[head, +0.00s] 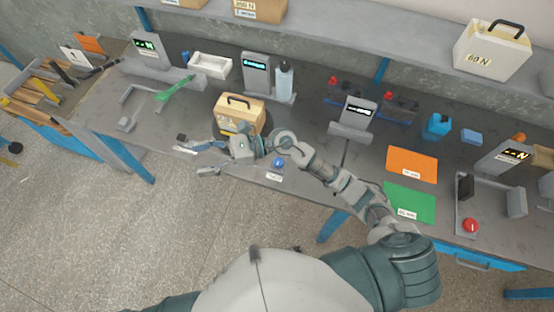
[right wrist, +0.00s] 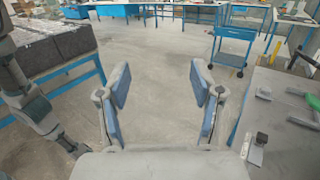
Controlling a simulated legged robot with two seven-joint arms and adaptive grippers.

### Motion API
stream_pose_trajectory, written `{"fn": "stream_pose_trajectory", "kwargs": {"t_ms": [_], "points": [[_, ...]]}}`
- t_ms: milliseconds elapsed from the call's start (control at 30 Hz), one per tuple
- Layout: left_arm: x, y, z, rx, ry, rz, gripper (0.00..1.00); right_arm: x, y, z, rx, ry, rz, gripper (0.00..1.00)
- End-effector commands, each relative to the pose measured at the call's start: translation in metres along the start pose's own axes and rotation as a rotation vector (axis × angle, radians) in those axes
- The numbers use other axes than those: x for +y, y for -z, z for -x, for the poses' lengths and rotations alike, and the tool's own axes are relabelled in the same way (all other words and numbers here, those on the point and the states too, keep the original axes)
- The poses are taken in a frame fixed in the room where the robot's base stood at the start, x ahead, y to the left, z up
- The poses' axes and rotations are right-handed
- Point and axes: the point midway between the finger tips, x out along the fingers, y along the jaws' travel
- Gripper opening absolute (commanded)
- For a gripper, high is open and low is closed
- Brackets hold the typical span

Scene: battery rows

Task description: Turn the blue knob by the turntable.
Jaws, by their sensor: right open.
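The blue knob (head: 278,162) sits on a small pale plate near the front edge of the grey bench, with a white label in front of it. The knob is not in that view. My left gripper is not in view.
A yellow handled case (head: 240,116) stands just behind my right wrist. A small black block (head: 181,138) is near the gripper's fingers. Orange (head: 412,164) and green (head: 408,202) mats lie right of my forearm.

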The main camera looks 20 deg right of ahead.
Motion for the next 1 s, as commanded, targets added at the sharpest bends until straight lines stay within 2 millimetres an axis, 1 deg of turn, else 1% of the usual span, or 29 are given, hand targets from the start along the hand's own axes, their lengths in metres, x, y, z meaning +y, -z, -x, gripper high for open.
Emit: {"fn": "stream_pose_trajectory", "kwargs": {"t_ms": [33,67,100,167,200,267,300,400,500,600,667,767,867,1000], "points": [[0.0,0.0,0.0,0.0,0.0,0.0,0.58,-0.001,0.024,0.003,0.178,-0.074,0.139,0.66],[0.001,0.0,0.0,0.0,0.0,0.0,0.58,-0.002,0.041,0.009,0.294,-0.126,0.22,0.66],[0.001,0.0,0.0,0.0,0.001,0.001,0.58,-0.007,0.063,0.022,0.451,-0.192,0.317,0.66],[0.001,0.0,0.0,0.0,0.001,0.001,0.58,-0.02,0.09,0.052,0.684,-0.287,0.439,0.66],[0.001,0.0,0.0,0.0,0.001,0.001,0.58,-0.031,0.103,0.075,0.832,-0.345,0.501,0.66],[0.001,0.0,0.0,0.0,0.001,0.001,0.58,-0.048,0.114,0.113,1.037,-0.423,0.563,0.66],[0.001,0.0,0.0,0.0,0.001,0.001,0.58,-0.058,0.116,0.138,1.158,-0.468,0.586,0.66],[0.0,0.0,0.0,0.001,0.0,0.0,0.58,-0.076,0.11,0.186,1.391,-0.551,0.603,0.66],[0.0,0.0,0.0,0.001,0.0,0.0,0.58,-0.085,0.101,0.216,1.523,-0.597,0.592,0.66],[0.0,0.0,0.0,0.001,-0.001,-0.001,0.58,-0.087,0.1,0.227,1.571,-0.617,0.583,0.66],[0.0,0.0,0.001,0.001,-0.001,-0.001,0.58,-0.087,0.105,0.227,1.576,-0.619,0.581,0.66],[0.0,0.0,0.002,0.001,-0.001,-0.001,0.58,-0.086,0.12,0.228,1.572,-0.62,0.579,0.66],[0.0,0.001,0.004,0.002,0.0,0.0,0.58,-0.086,0.142,0.23,1.57,-0.619,0.577,0.66],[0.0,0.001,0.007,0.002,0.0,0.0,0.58,-0.086,0.176,0.233,1.568,-0.62,0.576,0.66]]}}
